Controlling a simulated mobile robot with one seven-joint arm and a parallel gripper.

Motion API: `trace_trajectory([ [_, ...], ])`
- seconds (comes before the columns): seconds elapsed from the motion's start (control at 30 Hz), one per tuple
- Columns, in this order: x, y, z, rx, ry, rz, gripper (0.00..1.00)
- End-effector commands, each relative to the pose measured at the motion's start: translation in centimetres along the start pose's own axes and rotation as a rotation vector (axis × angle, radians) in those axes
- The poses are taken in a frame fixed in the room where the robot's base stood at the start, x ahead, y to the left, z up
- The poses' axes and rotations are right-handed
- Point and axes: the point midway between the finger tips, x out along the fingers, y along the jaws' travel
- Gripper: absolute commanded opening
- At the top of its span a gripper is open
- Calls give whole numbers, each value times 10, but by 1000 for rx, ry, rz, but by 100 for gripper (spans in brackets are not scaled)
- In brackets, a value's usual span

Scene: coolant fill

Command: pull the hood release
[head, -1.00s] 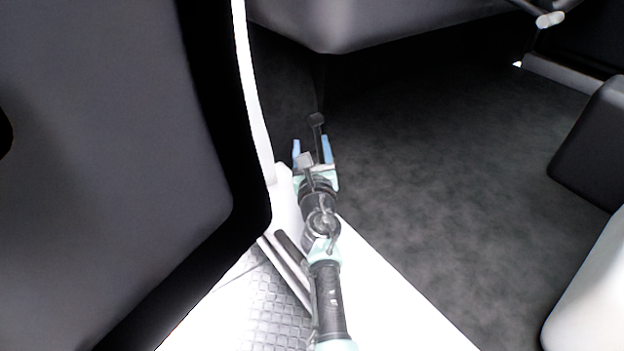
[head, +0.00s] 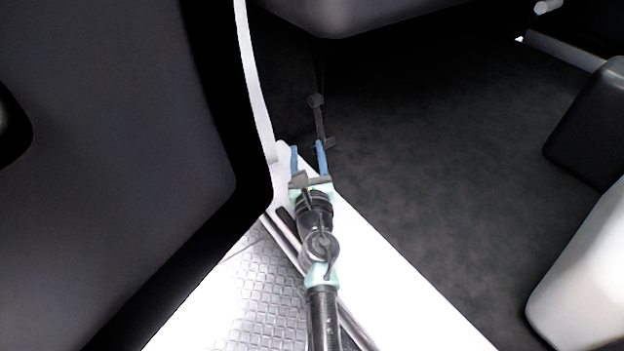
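A thin dark grey lever (head: 318,118) with a small knob-like end stands in the dark footwell, just inside the door opening. It looks like the hood release, but it is dark and small, so I cannot be sure. A short crosspiece shows at its lower end, close to the right fingertip. My gripper (head: 308,153) has two blue fingers spread apart with nothing visible between them. It is over the inner edge of the white sill, below the lever in the picture. I cannot tell whether the right finger touches the lever's lower end.
The open dark door (head: 120,150) fills the left side. The white sill (head: 390,270) and a metal tread plate (head: 262,305) lie under my arm. The dashboard underside (head: 335,15) overhangs the footwell. Seat parts (head: 590,280) stand at the right. The dark floor (head: 440,150) is clear.

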Motion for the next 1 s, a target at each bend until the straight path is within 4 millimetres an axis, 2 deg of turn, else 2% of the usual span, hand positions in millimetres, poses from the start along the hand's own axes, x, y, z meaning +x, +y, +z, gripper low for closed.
trace_trajectory([
  [0.03,-6,1,-7,5,13,0,47],
  [0.13,-13,0,-10,6,16,-4,47],
  [0.8,-58,-2,-16,4,9,-12,47],
  [1.0,-66,-1,-17,4,8,-12,47],
])
